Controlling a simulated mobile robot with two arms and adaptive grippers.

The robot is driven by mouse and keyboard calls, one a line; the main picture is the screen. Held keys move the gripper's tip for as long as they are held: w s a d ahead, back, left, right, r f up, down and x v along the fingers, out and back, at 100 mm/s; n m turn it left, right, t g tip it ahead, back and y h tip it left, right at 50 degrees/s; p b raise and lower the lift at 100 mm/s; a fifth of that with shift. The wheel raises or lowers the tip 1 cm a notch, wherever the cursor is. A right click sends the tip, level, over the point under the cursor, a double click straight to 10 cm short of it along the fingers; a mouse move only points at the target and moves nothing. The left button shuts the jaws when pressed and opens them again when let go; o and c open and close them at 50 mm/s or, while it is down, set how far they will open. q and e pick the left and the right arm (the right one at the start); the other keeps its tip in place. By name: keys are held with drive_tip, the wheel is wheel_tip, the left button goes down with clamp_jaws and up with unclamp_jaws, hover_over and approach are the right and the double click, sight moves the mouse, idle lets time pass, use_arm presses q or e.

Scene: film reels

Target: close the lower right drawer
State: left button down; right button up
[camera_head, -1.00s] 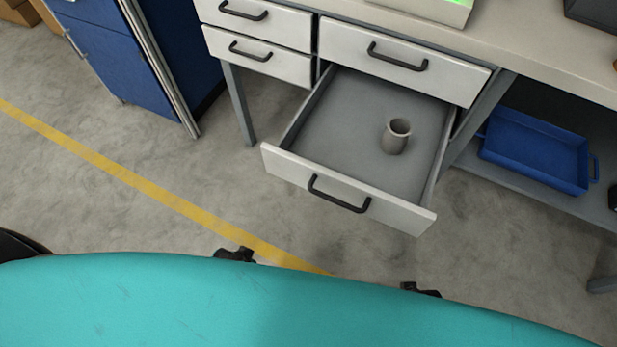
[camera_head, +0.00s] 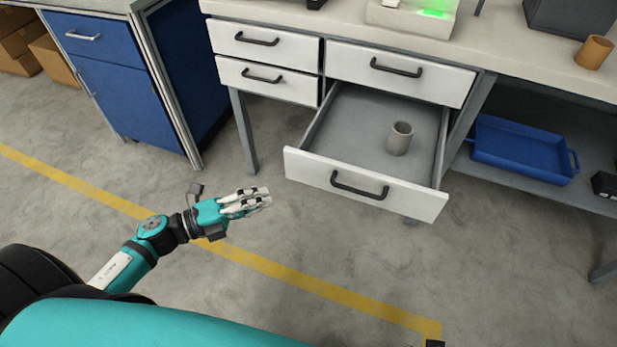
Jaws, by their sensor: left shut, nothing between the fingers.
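The lower right drawer (camera_head: 365,184) is pulled well out under the bench. It has a white front, a grey inside and a black bar handle (camera_head: 359,185). A grey cup (camera_head: 399,138) stands upright inside it. My left gripper (camera_head: 266,198) is shut and empty, left of the drawer front's left end and apart from it. My right gripper is not in view.
The upper right drawer (camera_head: 401,73) and two left drawers (camera_head: 265,46) are shut. A blue tray (camera_head: 520,150) lies on the lower shelf at right. A blue cabinet (camera_head: 105,85) stands at left. The floor (camera_head: 330,245) before the drawer is clear.

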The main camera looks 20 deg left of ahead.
use_arm(q)
approach(327, 165)
drive_tip(key=d, duration=0.4)
drive_tip(key=w, duration=0.3)
drive_tip(key=shift+a+f, duration=0.1)
drive_tip(key=shift+a, duration=0.05)
drive_tip(key=shift+w, duration=0.15)
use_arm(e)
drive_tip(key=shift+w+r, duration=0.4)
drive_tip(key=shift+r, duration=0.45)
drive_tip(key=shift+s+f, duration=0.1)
